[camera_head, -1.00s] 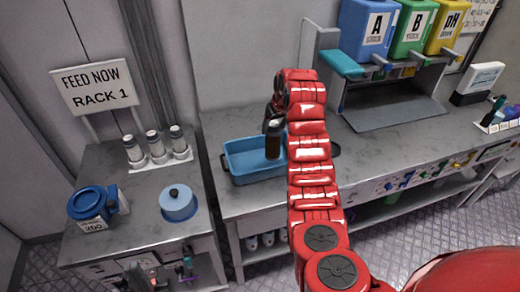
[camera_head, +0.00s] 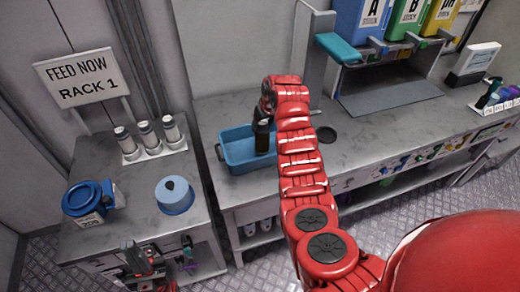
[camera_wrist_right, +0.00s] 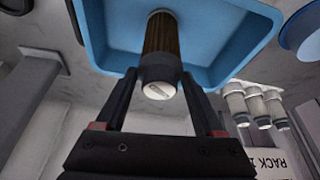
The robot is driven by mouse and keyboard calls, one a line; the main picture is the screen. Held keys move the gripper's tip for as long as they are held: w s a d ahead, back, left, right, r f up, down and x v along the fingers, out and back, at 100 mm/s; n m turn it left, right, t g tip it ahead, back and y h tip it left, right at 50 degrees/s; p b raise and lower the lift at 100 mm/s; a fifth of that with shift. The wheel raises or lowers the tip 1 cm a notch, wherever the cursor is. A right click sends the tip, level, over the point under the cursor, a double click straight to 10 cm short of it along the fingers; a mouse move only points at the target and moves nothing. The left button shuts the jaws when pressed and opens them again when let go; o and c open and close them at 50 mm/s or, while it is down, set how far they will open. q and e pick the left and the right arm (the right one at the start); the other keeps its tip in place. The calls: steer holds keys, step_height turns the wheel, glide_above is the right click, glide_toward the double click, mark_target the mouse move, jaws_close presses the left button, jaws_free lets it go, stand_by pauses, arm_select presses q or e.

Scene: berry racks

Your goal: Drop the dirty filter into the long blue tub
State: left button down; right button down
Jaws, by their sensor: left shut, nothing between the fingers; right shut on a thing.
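The dirty filter, a brown pleated cylinder with a pale end cap (camera_wrist_right: 160,88), is held in my right gripper (camera_wrist_right: 160,78). In the head view the filter (camera_head: 262,142) hangs roughly upright, dark, over the long blue tub (camera_head: 233,165). The tub also fills the top of the right wrist view (camera_wrist_right: 258,32). I cannot tell whether the filter touches the tub floor. My right gripper (camera_head: 262,116) is shut on its upper part, partly hidden by my red arm.
A rack of several white filters (camera_head: 147,139), a blue lidded jug (camera_head: 88,203) and a round blue container (camera_head: 175,195) stand on the left bench. Coloured tanks (camera_head: 410,25) stand at the back right.

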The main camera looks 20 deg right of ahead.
steer(key=shift+r, duration=0.1)
jaws_free()
steer(key=shift+r, duration=0.1)
steer(key=shift+s+d+r+b, duration=0.1)
steer(key=shift+r+b, duration=0.2)
steer(key=shift+r, duration=0.1)
steer(key=a+v, duration=0.1)
steer(key=v, duration=1.5)
steer(key=shift+s+d+r+p, duration=0.15)
steer(key=shift+s+d+p, duration=0.05)
steer(key=shift+d+p, duration=0.2)
steer(key=shift+w, duration=0.1)
